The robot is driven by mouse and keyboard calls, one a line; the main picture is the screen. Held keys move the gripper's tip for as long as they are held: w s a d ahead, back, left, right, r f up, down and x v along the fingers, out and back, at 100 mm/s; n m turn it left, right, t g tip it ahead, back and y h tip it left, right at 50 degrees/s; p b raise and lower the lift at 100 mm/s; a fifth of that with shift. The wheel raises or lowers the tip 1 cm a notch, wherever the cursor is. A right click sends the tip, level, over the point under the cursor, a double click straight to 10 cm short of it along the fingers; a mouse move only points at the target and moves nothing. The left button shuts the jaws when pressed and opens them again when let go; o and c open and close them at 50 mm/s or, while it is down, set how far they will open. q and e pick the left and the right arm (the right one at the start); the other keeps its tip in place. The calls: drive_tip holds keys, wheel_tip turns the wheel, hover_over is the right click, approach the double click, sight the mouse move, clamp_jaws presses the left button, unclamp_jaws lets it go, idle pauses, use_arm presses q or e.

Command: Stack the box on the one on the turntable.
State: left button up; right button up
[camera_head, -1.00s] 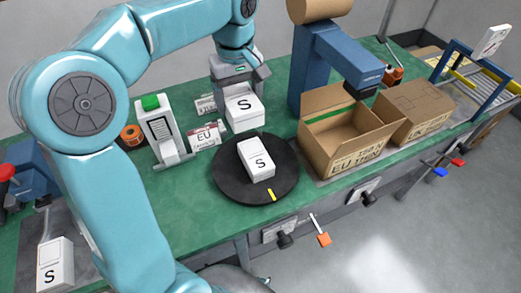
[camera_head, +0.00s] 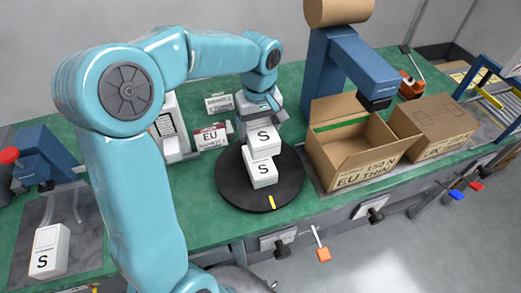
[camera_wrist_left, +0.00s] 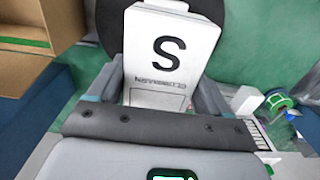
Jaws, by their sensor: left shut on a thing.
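My left gripper (camera_head: 262,118) is shut on a white box marked S (camera_head: 264,141), which also shows between the fingers in the left wrist view (camera_wrist_left: 168,55). The held box is right above or on a second white S box (camera_head: 261,172); I cannot tell whether they touch. The lower box stands on the black round turntable (camera_head: 232,192), which has a yellow mark at its front edge. The held box hides the lower box's top. My right gripper is not in view.
An open cardboard box (camera_head: 352,160) stands right of the turntable, with a closed carton (camera_head: 435,122) beside it. A blue post with an arm (camera_head: 345,65) rises behind. Another white S box (camera_head: 49,250) stands at the front left. EU label cards (camera_head: 210,136) lie behind the turntable.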

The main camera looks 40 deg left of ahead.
sight(259, 127)
use_arm(q)
wheel_tip(259, 127, down, 3)
drive_tip(key=shift+s+f, duration=0.15)
drive_tip(key=shift+f, duration=2.6)
drive_tip(key=shift+f, duration=0.1)
drive_tip(key=o, duration=1.1)
wheel_tip(259, 127, up, 12)
drive_tip(key=shift+r, duration=0.15)
